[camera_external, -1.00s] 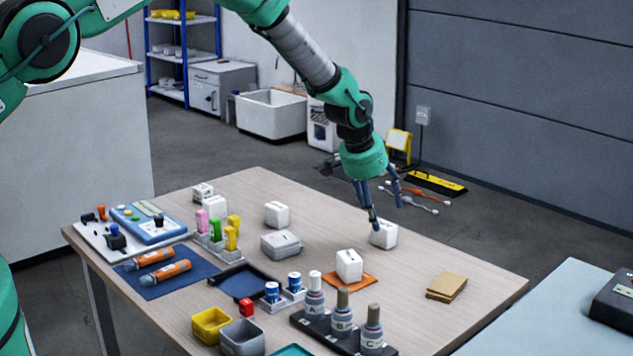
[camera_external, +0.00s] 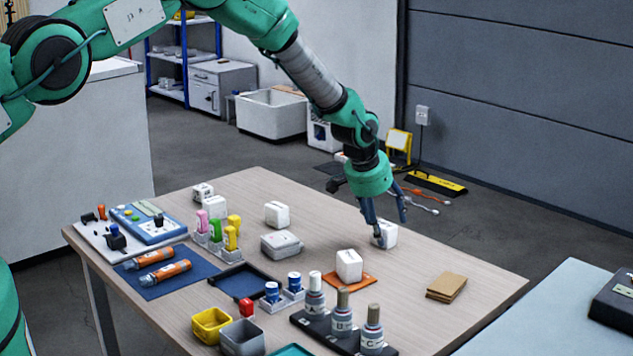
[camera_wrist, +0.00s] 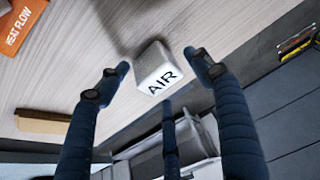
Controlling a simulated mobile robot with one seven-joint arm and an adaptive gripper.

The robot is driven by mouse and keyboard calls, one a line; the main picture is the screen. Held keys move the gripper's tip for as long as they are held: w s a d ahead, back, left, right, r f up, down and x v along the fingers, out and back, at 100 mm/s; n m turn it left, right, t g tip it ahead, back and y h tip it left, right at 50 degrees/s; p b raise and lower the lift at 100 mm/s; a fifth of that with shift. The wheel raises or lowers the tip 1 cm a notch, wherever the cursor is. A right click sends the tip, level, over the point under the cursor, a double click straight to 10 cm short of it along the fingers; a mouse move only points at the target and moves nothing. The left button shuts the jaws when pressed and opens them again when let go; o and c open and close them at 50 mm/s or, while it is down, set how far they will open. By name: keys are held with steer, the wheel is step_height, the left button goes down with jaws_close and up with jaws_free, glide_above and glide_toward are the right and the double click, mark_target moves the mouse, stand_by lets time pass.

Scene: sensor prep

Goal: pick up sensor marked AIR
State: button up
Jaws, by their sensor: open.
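The sensor marked AIR (camera_wrist: 157,72) is a small white block with black lettering, standing between my spread fingers in the wrist view. In the external view this white sensor (camera_external: 389,234) stands near the table's far right edge, partly behind a finger. My gripper (camera_external: 391,229) is open, pointing down at the sensor, with fingertips beside it. In the wrist view my gripper (camera_wrist: 155,85) has one finger left of the sensor, one right and one below. I cannot tell whether any finger touches it.
On the wooden table (camera_external: 330,217), a white sensor (camera_external: 349,264) sits on an orange card (camera_external: 371,282), marked HEAT FLOW in the wrist view (camera_wrist: 20,22). Brown pads (camera_external: 447,286) lie to the right. Labelled bottles (camera_external: 342,318) stand at the front. Free tabletop surrounds the AIR sensor.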

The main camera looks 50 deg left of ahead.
mark_target(383, 225)
steer(key=c, duration=1.6)
steer(key=shift+o, duration=0.2)
steer(key=shift+r, duration=0.1)
step_height(383, 225, up, 10)
steer(key=shift+p, duration=0.35)
